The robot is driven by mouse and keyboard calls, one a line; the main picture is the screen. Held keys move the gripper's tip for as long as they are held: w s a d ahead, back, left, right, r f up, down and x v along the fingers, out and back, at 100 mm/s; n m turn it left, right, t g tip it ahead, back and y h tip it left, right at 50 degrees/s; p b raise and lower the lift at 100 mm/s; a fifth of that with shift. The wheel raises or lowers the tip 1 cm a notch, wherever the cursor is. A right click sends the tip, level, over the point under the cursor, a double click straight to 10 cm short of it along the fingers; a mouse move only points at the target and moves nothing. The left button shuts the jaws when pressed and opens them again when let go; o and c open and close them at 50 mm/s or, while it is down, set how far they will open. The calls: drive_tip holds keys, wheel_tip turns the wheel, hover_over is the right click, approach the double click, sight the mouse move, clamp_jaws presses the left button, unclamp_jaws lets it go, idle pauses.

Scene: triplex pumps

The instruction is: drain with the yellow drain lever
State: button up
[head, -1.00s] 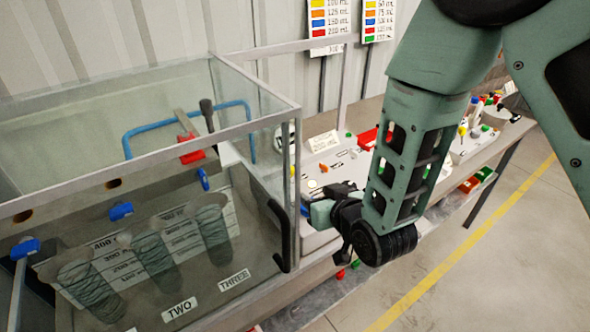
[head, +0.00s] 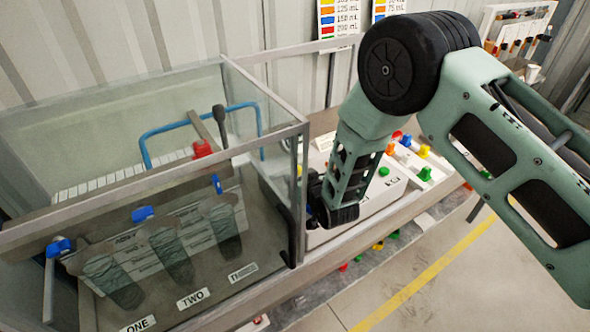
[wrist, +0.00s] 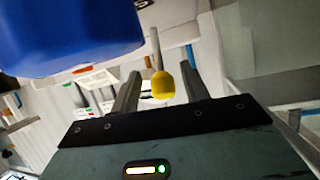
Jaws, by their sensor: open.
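A rounded yellow knob (wrist: 162,85) shows in the wrist view, between the fingers of my gripper (wrist: 159,68). In the head view my gripper (head: 317,197) is low beside the right end of the clear tank (head: 303,130), mostly hidden by my arm, and the lever cannot be made out there.
A large blue object (wrist: 70,35) fills the upper left of the wrist view, close by. In the head view, the tank holds marked cylinders and blue levers (head: 142,213). A white panel with coloured knobs (head: 385,195) lies right of my gripper. Floor is open at lower right.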

drive_tip(key=shift+p+x, duration=0.35)
drive_tip(key=shift+x, duration=1.15)
